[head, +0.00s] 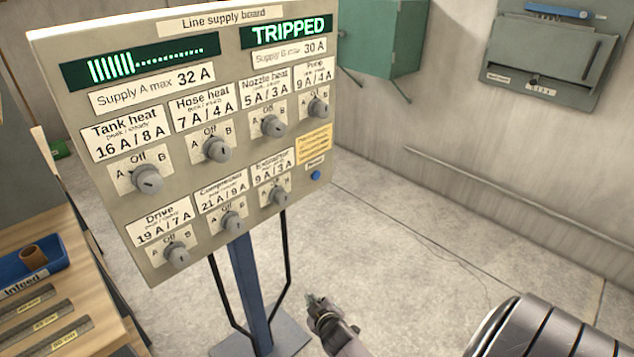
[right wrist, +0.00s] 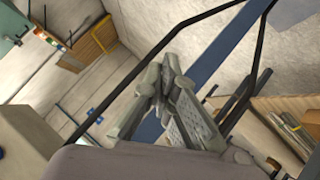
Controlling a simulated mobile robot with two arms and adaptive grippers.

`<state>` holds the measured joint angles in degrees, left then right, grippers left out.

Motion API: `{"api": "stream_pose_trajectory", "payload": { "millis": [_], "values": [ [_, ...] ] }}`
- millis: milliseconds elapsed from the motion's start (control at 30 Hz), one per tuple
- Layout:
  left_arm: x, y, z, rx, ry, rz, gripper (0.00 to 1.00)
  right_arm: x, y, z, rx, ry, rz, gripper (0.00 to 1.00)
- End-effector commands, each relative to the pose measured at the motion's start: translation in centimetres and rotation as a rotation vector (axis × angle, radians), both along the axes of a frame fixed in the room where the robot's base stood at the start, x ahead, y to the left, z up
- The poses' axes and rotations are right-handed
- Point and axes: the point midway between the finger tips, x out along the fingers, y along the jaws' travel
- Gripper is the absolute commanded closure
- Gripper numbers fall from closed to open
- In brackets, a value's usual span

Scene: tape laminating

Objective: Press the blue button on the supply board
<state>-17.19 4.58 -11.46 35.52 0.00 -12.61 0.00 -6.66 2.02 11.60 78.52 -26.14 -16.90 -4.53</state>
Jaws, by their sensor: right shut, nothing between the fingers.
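The supply board (head: 120,220) stands upright on a blue post in the head view, with several grey knobs and a display reading TRIPPED (head: 290,30). The small round blue button (head: 316,175) is near the board's lower right edge, under a yellow label. My right gripper (head: 316,301) is below and in front of the board, well apart from the button. Its fingers are shut and empty; they also show in the right wrist view (right wrist: 167,62). A blue round spot (right wrist: 2,153) at the left edge of the wrist view looks like the button. My left gripper is out of view.
The board's blue post (head: 250,290) and black stand tubes (head: 286,255) are near my right gripper. A wooden bench (head: 75,270) with a blue Infeed tray (head: 62,262) is at left.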

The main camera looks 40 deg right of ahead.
Motion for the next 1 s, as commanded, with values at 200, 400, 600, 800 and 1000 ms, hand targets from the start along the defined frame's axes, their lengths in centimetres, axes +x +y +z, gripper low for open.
{"api": "stream_pose_trajectory", "payload": {
  "millis": [200, 400, 600, 800, 1000],
  "values": [
    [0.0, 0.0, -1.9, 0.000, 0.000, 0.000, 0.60, 3.5, -5.2, 8.8, -0.151, -0.169, -0.065, 1.00],
    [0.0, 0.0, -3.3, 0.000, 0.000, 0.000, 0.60, 4.0, -9.8, 17.5, -0.299, -0.302, -0.148, 1.00],
    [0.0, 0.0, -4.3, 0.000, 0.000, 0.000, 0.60, 2.8, -13.0, 24.3, -0.422, -0.396, -0.229, 1.00],
    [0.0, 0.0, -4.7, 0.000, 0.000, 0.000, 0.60, 1.7, -14.3, 27.5, -0.482, -0.435, -0.271, 1.00],
    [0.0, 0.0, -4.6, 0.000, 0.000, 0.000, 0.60, 1.5, -14.5, 28.0, -0.490, -0.439, -0.277, 1.00]
  ]
}}
